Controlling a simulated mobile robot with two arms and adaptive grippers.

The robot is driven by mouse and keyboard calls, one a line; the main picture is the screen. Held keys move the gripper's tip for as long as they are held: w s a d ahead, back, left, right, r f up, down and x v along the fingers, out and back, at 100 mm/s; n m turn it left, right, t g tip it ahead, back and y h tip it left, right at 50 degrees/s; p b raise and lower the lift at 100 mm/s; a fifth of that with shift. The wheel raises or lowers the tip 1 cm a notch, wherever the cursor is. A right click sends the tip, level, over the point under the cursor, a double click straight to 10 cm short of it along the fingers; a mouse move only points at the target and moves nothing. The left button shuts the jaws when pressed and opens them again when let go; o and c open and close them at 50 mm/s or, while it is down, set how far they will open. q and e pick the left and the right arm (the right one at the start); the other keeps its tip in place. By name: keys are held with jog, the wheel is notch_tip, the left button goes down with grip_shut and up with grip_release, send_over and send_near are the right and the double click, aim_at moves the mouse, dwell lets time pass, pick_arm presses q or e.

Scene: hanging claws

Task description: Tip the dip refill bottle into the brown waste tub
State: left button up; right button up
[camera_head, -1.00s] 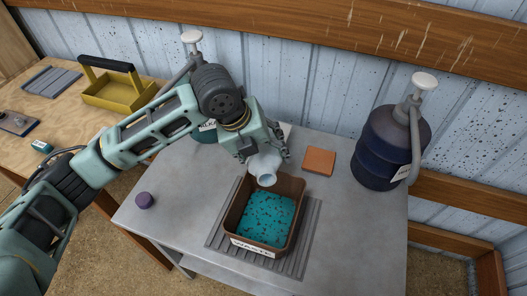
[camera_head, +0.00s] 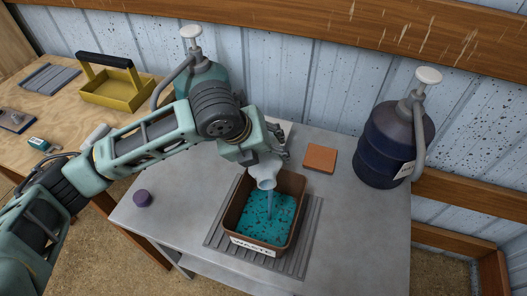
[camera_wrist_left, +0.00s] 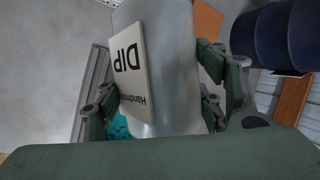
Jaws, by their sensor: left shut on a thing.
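The dip refill bottle (camera_head: 263,172) is a pale translucent bottle with a white "DIP" label, which shows upside down in the left wrist view (camera_wrist_left: 153,75). My left gripper (camera_head: 270,153) is shut on it and holds it tilted, mouth down, over the back edge of the brown waste tub (camera_head: 229,214). A thin bluish stream (camera_head: 269,204) runs from its mouth into the tub. The tub carries a "WASTE" label and holds teal material with dark specks. My right gripper is not in view.
The tub stands on a ribbed grey mat (camera_head: 302,235) on a grey table (camera_head: 355,235). A dark blue pump jug (camera_head: 385,145) stands right and a teal pump jug (camera_head: 205,80) behind my arm.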

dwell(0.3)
pick_arm(q)
jog(key=shift+s+f+t+b, duration=0.1)
jog(key=shift+f+t+b, duration=0.05)
jog(key=shift+t+b, duration=0.35)
jog(key=shift+s+r+t, duration=0.15)
jog(key=shift+r+t, duration=0.3)
jog(key=shift+t, duration=0.15)
dwell(0.4)
jog(key=shift+s+r+m+t+b, duration=0.15)
jog(key=shift+r+m+t+b, duration=0.2)
jog(key=shift+t, duration=0.25)
jog(key=shift+d, duration=0.1)
jog(key=shift+s+r+t+b, duration=0.25)
jog(key=shift+r+t+b, duration=0.15)
jog(key=shift+r+t, duration=0.1)
